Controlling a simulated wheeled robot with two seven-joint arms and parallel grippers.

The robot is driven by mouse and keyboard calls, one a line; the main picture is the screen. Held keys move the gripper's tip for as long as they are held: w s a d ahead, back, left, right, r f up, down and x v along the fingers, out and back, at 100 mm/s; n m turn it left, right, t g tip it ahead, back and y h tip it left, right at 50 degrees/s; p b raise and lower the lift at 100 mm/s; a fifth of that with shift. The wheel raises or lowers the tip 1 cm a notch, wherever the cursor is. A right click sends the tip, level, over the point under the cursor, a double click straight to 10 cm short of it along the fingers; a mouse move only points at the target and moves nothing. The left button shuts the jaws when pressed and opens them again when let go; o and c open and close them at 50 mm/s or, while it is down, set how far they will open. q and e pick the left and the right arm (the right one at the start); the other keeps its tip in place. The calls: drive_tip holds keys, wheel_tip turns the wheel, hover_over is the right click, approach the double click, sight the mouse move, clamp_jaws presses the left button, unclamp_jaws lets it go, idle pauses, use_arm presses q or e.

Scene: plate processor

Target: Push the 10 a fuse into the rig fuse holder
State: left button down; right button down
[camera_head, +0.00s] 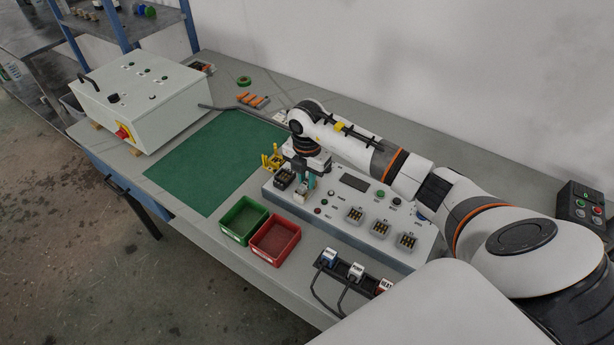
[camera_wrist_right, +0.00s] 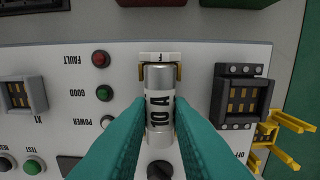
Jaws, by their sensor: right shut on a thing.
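The 10 A fuse (camera_wrist_right: 159,110) is a silver cylinder with a white band marked "10 A". In the right wrist view it lies lengthwise between the teal fingers of my right gripper (camera_wrist_right: 160,104), which is shut on it. The rig fuse holder (camera_wrist_right: 161,57) is a white block marked "F" with brass clips beside the fuse's far end. Whether the fuse is seated in the clips or just above them, I cannot tell. In the head view my right gripper (camera_head: 304,186) points down at the rig's left part, and the fuse is too small to make out. My left gripper is out of view.
The rig panel (camera_head: 335,212) carries lamps, buttons and several sockets. A black socket (camera_wrist_right: 241,96) and a yellow rack (camera_wrist_right: 288,130) stand close beside the holder. Red (camera_head: 275,241) and green (camera_head: 243,219) bins sit in front. The green mat (camera_head: 215,160) is clear.

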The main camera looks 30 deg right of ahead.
drive_tip(key=shift+f+b, duration=0.5)
drive_tip(key=shift+f, duration=0.3)
drive_tip(key=c, duration=1.2)
unclamp_jaws()
drive_tip(key=shift+c, duration=0.2)
drive_tip(key=shift+r, duration=0.1)
